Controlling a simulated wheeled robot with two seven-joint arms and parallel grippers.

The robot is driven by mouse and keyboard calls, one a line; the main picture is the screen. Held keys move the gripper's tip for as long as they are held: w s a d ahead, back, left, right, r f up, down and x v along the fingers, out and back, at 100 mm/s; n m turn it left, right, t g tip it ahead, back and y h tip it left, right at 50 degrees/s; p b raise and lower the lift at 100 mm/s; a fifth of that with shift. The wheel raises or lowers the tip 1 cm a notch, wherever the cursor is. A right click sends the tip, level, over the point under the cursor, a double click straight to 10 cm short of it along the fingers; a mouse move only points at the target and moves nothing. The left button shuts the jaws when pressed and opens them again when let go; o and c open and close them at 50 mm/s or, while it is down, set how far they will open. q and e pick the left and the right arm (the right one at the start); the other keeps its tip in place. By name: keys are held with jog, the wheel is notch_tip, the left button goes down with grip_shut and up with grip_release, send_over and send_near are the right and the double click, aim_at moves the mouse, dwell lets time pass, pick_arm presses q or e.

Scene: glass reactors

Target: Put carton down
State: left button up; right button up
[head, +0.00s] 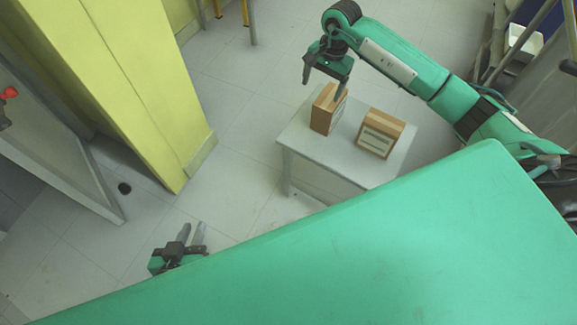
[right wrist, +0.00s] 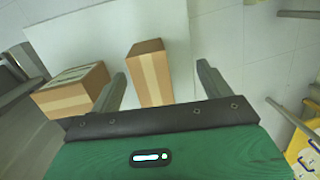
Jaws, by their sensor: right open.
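Two brown cartons stand on a small white table. The left carton (head: 328,110) in the head view is under my right gripper (head: 323,80). The other carton (head: 381,133), with a pale label, stands beside it to the right. In the right wrist view, the narrow carton (right wrist: 151,75) shows between the open fingers of my right gripper (right wrist: 163,75), with gaps on both sides, and the labelled carton (right wrist: 72,92) is at left. My right gripper holds nothing. My left gripper (head: 192,234) is at lower left, open and empty, away from the table.
The white table (head: 318,178) has bare top around the cartons. A yellow cabinet (head: 115,85) and a grey panel (head: 50,140) stand at left. Pale tiled floor (head: 245,130) lies open between cabinet and table. Metal pipes and frames (head: 500,45) are at upper right.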

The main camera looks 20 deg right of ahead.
jog(key=s+a+f+m+y, duration=0.15)
jog(key=s+a+y, duration=0.3)
jog(key=a, duration=0.55)
jog(key=s+a+m+y, duration=0.25)
jog(key=a+y, duration=0.25)
jog(key=a, duration=0.5)
jog(key=s+a+r+m+t+y, duration=0.65)
jog(key=a+r+m+y, duration=0.2)
jog(key=m, duration=0.65)
jog(key=d+f+m+t+h, duration=0.1)
jog(key=d+m+t+h, duration=0.3)
jog(key=m, duration=0.9)
jog(key=d+f+m+t+h, duration=0.1)
jog(key=d+m+t+h, duration=0.1)
jog(key=m+t+h, duration=0.75)
jog(key=s+f+m+g, duration=0.8)
jog(key=s+m, duration=0.3)
jog(key=m, duration=0.5)
jog(key=shift+d+f+g+h, duration=0.25)
jog(key=shift+f+g+h, duration=0.1)
jog(key=shift+f, duration=0.35)
